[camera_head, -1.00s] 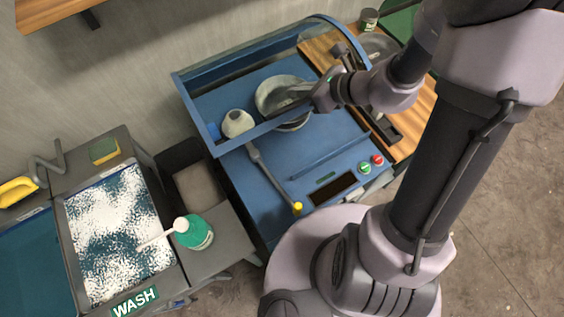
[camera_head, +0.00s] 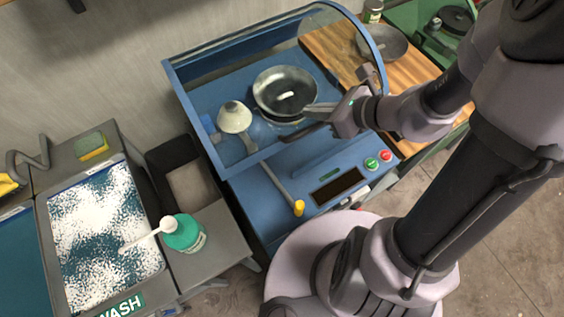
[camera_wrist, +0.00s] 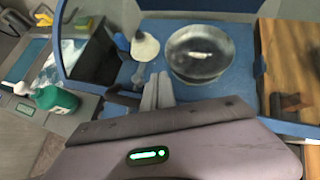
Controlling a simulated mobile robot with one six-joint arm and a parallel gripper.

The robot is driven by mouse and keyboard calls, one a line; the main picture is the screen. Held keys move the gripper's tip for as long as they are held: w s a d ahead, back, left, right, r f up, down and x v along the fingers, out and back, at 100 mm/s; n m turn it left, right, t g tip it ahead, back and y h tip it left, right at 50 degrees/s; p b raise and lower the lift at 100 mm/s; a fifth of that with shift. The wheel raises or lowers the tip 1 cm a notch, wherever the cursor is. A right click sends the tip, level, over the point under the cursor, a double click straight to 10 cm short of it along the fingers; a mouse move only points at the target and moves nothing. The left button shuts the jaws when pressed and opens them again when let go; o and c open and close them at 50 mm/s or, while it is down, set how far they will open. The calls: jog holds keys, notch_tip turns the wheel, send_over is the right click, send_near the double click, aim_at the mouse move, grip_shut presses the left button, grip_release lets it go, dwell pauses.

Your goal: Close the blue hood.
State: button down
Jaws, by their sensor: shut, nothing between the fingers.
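The blue hood (camera_head: 272,152) is a blue frame with clear panels over the blue machine. In the head view its front bar lies low, just behind the control panel. I cannot tell whether it rests fully on the machine. My gripper (camera_head: 308,114) is at the front bar, with shut, empty fingers reaching over it. Whether they touch the bar is unclear. In the wrist view the shut fingers (camera_wrist: 158,92) point toward the bowl, and the gripper body hides the middle of the front bar. The hood's side bar (camera_wrist: 60,45) shows at left.
Under the hood are a metal bowl (camera_head: 285,90) and a white rounded piece (camera_head: 235,117). A yellow-tipped lever (camera_head: 298,208) and red and green buttons (camera_head: 371,163) are in front. A wooden board (camera_head: 330,48) lies at right, and a green bottle (camera_head: 183,234) stands at left.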

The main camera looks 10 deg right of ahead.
aim_at(320, 127)
jog(key=s+f+b, duration=0.1)
jog(key=b, duration=0.3)
jog(key=s+d+f+b, duration=0.1)
jog(key=f+b, duration=0.1)
jog(key=b, duration=0.2)
jog(key=shift+s+f+b, duration=0.3)
jog(key=shift+r, duration=0.1)
notch_tip(320, 127, up, 10)
jog(key=p, duration=0.9)
jog(key=shift+w+r+p, duration=0.1)
jog(key=shift+r+p, duration=0.05)
jog(key=shift+p, duration=0.2)
jog(key=shift+f, duration=0.2)
